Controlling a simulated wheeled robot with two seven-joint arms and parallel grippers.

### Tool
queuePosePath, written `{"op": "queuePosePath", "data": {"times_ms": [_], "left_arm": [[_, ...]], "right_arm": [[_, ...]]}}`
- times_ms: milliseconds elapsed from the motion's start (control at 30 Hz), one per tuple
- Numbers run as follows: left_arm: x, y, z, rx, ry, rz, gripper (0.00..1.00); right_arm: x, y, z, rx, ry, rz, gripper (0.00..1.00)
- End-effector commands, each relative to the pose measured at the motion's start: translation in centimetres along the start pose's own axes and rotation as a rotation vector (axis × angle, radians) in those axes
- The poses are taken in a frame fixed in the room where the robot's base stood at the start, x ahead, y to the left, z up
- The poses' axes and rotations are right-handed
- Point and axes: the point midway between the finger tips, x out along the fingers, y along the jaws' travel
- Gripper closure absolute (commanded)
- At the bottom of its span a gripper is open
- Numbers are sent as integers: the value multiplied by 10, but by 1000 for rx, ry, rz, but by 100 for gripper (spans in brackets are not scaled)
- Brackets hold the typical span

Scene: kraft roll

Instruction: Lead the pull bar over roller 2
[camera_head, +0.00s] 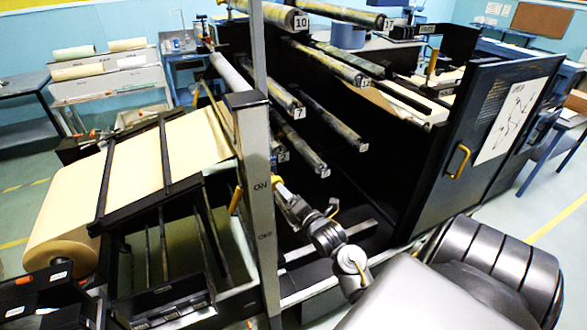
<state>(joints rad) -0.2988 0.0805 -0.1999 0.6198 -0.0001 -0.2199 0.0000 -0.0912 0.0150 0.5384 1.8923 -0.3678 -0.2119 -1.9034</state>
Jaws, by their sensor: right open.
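The brown kraft web (140,160) runs from the big roll (62,235) over the sloping black-framed table at the left. A thin bar (217,128) lies at the web's upper right end and looks like the pull bar; the grey post partly covers that area. Roller 2 shows mainly by its number tag (283,156) just right of the post; most of its length is hidden. My right gripper (281,191) is open, low beside the post, below the roller 2 tag and apart from the bar. Its fingers are small and hard to make out. My left gripper is not in view.
The upright grey post (255,190) stands between web and rollers. Roller 7 (275,95) and roller 10 (270,15) are above, with several other rollers behind. An open dark blue door (480,140) with a yellow handle bounds the right side.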

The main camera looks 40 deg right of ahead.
Motion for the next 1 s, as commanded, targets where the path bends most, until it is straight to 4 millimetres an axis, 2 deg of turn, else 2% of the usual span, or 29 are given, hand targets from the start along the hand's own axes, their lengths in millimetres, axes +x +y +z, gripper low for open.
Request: {"op": "queuePosePath", "data": {"times_ms": [200,500,700,967,1000], "left_arm": [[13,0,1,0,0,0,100],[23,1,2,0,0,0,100],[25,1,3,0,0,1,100],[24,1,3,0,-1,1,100],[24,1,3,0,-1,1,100]], "right_arm": [[36,-2,-1,2,-2,1,37],[69,-2,-1,2,0,-1,37],[76,-1,0,1,0,-1,37],[77,0,0,1,1,-2,37],[77,0,0,1,0,-2,40]]}}
